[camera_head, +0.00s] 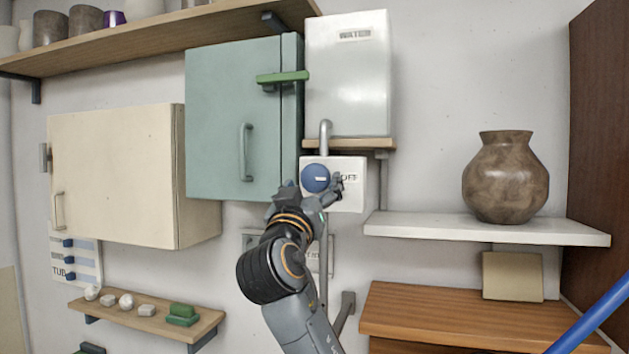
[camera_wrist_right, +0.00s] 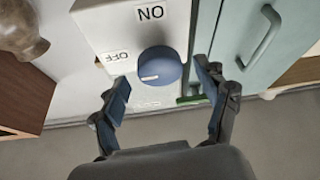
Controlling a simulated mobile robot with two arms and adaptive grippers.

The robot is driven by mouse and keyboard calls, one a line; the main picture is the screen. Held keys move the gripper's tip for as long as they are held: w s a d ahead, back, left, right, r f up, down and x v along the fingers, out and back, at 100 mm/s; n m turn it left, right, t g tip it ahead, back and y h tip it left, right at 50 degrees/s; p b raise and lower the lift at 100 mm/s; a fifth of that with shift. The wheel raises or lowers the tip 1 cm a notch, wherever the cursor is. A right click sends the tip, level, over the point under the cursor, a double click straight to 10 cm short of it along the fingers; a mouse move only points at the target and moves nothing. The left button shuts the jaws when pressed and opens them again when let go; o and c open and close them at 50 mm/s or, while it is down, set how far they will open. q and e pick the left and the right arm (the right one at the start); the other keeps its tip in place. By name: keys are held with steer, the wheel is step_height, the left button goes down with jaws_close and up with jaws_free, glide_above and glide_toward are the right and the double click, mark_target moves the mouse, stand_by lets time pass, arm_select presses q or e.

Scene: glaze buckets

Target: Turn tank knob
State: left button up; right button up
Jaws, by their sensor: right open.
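The tank knob is a round blue dial (camera_head: 315,178) with a short white mark, on the front of a white box (camera_head: 347,200) under the white water tank (camera_head: 348,85). In the head view, the mark is on the knob's right side, toward the OFF label. In the right wrist view, the knob (camera_wrist_right: 159,66) also shows, with OFF and ON labels around it. My right gripper (camera_head: 312,192) is at the box; its two fingers (camera_wrist_right: 163,88) are open, one on each side of the knob, with gaps visible. My left gripper is not in view.
A green cabinet (camera_head: 225,120) stands close left of the box, with a green bar (camera_head: 282,77) across its edge. A cream cabinet (camera_head: 115,175) is further left. A white shelf (camera_head: 480,229) with a brown vase (camera_head: 505,180) is right. A grey pipe (camera_head: 325,135) runs above the knob.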

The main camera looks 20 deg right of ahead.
steer(key=v, duration=0.9)
stand_by(1.0)
